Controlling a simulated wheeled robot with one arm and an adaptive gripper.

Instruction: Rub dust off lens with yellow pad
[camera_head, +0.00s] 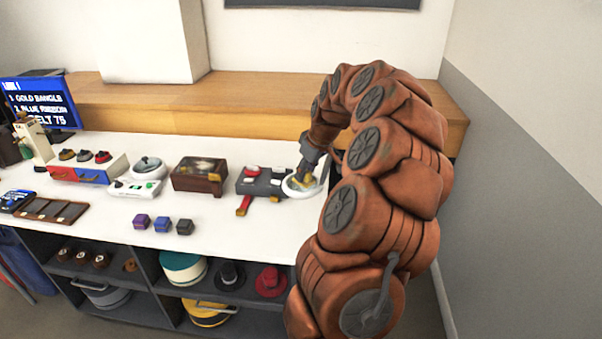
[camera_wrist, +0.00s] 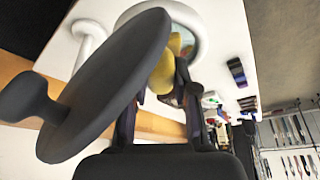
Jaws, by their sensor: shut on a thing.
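My gripper (camera_head: 307,168) is at the right end of the white table, over a round white-rimmed lens (camera_head: 289,188). It is shut on the yellow pad (camera_head: 304,182). In the wrist view the yellow pad (camera_wrist: 165,72) shows between the fingers, partly hidden by a large dark disc with a knob (camera_wrist: 110,85). I cannot tell whether the disc is joined to the pad. The lens's pale rim (camera_wrist: 196,22) shows just beyond the pad, and the pad overlaps it in view. Contact and any dust on the lens cannot be made out.
Left of the lens stand a dark grey device with red parts (camera_head: 262,183), a brown box (camera_head: 200,176) and a white device with a dial (camera_head: 140,184). Several small cubes (camera_head: 162,224) lie near the front edge. A wooden ledge (camera_head: 240,108) runs behind; a grey wall is right.

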